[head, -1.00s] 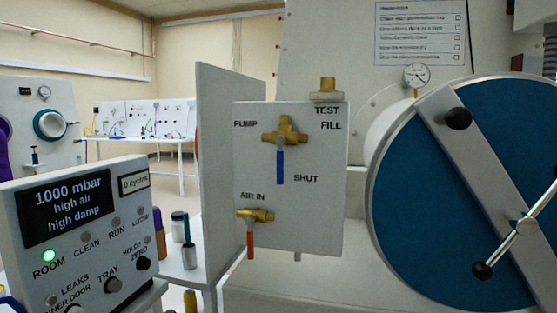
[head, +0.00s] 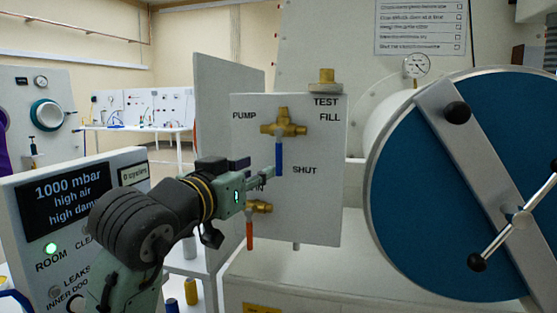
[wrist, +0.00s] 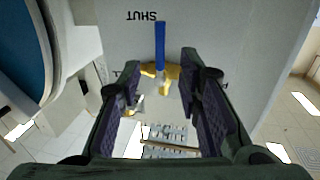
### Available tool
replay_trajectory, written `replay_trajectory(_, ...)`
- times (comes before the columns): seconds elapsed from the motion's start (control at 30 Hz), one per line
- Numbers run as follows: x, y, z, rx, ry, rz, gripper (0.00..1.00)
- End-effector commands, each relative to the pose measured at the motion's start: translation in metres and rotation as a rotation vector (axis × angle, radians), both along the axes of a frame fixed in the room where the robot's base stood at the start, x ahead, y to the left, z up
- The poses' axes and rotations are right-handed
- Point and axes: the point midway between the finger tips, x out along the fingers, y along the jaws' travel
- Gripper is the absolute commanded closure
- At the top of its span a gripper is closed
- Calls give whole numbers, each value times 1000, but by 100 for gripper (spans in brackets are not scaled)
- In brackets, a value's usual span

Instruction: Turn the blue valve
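The blue valve handle (head: 279,156) hangs straight down from its brass body (head: 284,128) on the white panel, beside the word SHUT. My gripper (head: 263,175) is in front of the panel, close to the handle's lower end. In the wrist view, which is upside down, my gripper (wrist: 162,74) is open, with one finger on each side. The blue handle (wrist: 160,42) shows near the middle, in line with the gap. The frames do not show whether a finger touches it.
A red-handled brass valve (head: 257,208) sits just below, partly behind my gripper. A large blue round door (head: 430,200) with a bar handle stands at the right. A grey side plate (head: 215,120) edges the panel's left. A control box (head: 75,200) stands at the front left.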

Motion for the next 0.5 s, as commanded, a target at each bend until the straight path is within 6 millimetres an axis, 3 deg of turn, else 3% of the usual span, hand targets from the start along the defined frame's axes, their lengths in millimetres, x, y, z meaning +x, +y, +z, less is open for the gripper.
replay_trajectory(0.5, 75, -38, 1, 1, 5, -2, 68)
